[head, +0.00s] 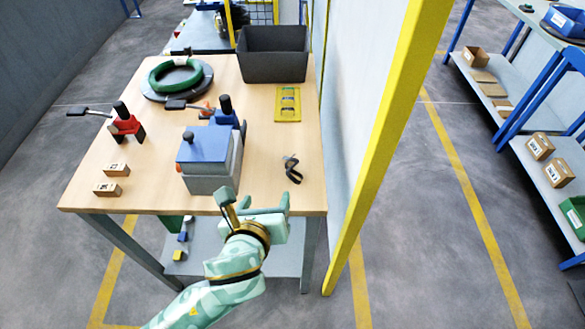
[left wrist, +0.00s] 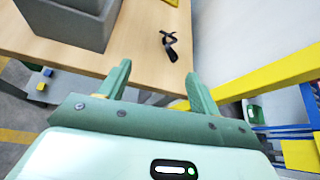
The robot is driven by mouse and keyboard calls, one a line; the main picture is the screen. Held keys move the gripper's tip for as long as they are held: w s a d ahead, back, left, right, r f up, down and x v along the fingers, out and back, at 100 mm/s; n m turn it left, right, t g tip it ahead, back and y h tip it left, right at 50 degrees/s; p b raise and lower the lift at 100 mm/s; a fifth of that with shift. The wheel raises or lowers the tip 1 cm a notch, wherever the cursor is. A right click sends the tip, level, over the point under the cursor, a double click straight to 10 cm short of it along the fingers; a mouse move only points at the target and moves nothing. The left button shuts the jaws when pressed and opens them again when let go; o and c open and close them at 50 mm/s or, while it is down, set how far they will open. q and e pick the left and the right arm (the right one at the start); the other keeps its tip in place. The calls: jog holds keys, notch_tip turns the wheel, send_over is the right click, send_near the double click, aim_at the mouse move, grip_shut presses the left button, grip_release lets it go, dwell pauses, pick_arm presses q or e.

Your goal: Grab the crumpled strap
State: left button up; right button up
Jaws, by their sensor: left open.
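The crumpled strap (head: 292,169) is a small black, twisted piece lying on the right part of the wooden table, near its front right edge. It also shows in the left wrist view (left wrist: 169,45), ahead of the fingers and apart from them. My left gripper (head: 256,197) is open and empty at the table's front edge, in front of the strap in the head view. In the left wrist view its two fingers (left wrist: 157,84) stand apart with table and floor between them. My right gripper is not in view.
A grey machine with a blue top (head: 206,160) stands left of the strap. A yellow card (head: 288,117) and a dark bin (head: 272,68) lie farther back. A green coil (head: 175,76) sits at back left. A wall with a yellow post (head: 387,140) borders the table's right side.

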pick_arm(q)
jog(key=d+m, duration=0.2)
jog(key=m+b, duration=0.1)
jog(key=b, duration=0.3)
send_near(291, 167)
jog(key=shift+h, duration=0.3)
jog(key=x, duration=0.4)
jog(key=shift+w+a, duration=0.15)
jog(key=shift+a, duration=0.05)
jog(key=b+x, duration=0.3)
jog(key=x, duration=0.1)
jog(key=shift+w+f, duration=0.3)
jog(key=shift+f, duration=0.05)
jog(key=shift+w+d, duration=0.1)
jog(key=shift+w, duration=0.15)
jog(key=shift+r, duration=0.1)
jog(key=c, duration=1.1)
